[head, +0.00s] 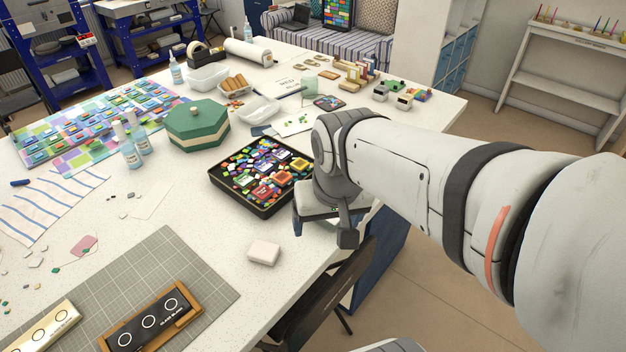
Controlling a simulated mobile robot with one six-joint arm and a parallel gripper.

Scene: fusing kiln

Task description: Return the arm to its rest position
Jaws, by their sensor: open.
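My white arm (400,175) reaches in from the right side of the head view, over the table's right edge. My gripper (322,232) hangs at its end, pointing down beside the right side of a black tray. Its fingers are apart and nothing shows between them. Part of the gripper is hidden by its own wrist. The black tray (232,205) holds many small coloured glass pieces and several larger coloured blocks.
The white speckled table (195,225) carries a green lidded box (197,127), a white block (263,252) and a grey cutting mat (190,262). A dark chair back (330,295) stands at the table's front edge, close below my gripper. Open floor (455,285) lies to the right.

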